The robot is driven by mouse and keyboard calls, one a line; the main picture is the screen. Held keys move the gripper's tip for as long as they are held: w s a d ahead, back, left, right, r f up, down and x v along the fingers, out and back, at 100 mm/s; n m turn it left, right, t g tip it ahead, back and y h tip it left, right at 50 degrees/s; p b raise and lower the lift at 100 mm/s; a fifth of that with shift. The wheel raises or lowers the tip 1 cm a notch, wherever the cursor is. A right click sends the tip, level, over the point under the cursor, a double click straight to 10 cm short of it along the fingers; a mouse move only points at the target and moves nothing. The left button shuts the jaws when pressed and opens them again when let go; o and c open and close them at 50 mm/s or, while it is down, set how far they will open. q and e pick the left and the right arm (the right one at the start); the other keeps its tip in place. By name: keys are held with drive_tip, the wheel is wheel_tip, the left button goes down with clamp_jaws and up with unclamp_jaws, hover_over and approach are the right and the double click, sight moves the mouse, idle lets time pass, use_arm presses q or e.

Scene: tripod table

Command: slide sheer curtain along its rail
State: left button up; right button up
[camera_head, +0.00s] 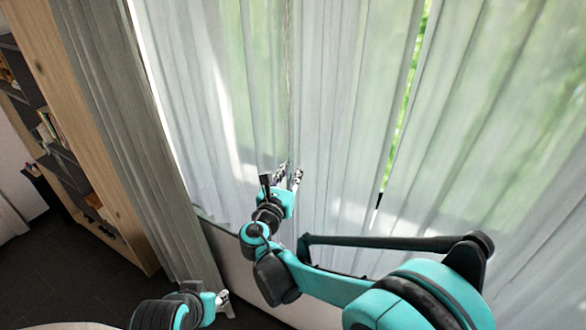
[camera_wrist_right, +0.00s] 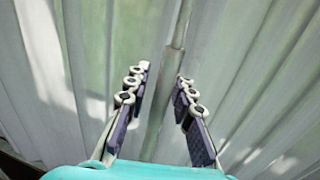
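The sheer curtain (camera_head: 345,95) hangs in pale, see-through panels across the window, with a bright gap between two panels right of centre. A thin draw rod (camera_head: 289,70) hangs down in front of its folds. My right gripper (camera_head: 288,175) is at the lower part of the rod, in front of the curtain. In the right wrist view its fingers (camera_wrist_right: 163,74) are open, with the rod (camera_wrist_right: 178,35) running down behind and between them; contact with the cloth (camera_wrist_right: 90,45) cannot be told. My left gripper (camera_head: 224,302) is low at left, away from the sheer; its finger opening is unclear.
A heavier grey curtain (camera_head: 115,110) hangs left of the sheer. A wooden shelf unit (camera_head: 85,135) with books stands farther left. The dark floor (camera_head: 95,285) shows clear at the lower left. A low pale wall is under the window.

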drive_tip(key=shift+w+d, duration=0.2)
drive_tip(key=shift+w, duration=0.35)
drive_tip(key=shift+c, duration=0.4)
clamp_jaws()
